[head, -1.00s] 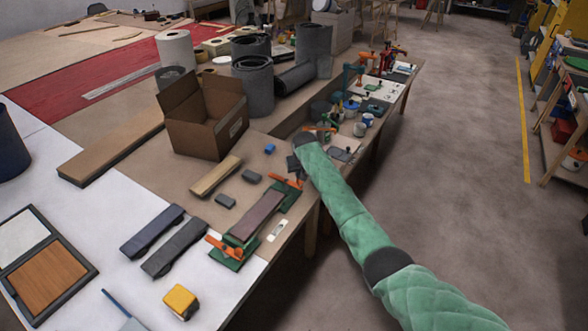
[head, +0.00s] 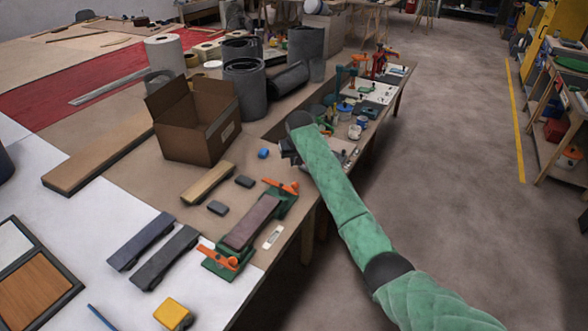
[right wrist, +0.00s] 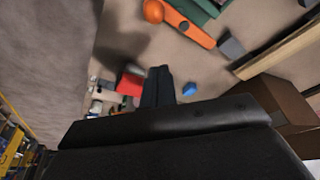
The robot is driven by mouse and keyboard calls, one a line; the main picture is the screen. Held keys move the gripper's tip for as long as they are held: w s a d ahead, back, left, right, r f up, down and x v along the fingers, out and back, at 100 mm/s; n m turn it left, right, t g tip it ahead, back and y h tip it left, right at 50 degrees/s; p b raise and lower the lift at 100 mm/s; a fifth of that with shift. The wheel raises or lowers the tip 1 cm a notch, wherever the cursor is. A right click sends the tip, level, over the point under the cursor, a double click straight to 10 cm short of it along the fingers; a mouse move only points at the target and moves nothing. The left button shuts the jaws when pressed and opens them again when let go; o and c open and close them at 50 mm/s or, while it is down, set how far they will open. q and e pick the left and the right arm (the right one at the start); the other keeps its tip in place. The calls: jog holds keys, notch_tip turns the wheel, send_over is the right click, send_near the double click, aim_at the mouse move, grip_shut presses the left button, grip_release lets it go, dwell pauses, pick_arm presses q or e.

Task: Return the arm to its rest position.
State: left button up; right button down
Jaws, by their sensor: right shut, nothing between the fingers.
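My right arm, in a green quilted sleeve, reaches from the lower right of the head view over the front edge of the workbench. My right gripper (head: 287,150) is a small dark shape at its far end, partly hidden by the wrist. In the right wrist view its two dark fingers (right wrist: 158,87) lie together, shut and empty, above the brown bench top. My left gripper is not in view.
A cardboard box (head: 190,140) stands left of the gripper. A green clamping fixture with orange clamps (head: 222,258) lies nearer on the bench. Cups and tools (head: 355,132) stand just beyond the arm. The floor (head: 460,180) on the right is clear.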

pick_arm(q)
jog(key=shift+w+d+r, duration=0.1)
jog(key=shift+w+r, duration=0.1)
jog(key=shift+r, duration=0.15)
pick_arm(e)
jog(key=shift+s+r, duration=0.15)
jog(key=shift+r, duration=0.35)
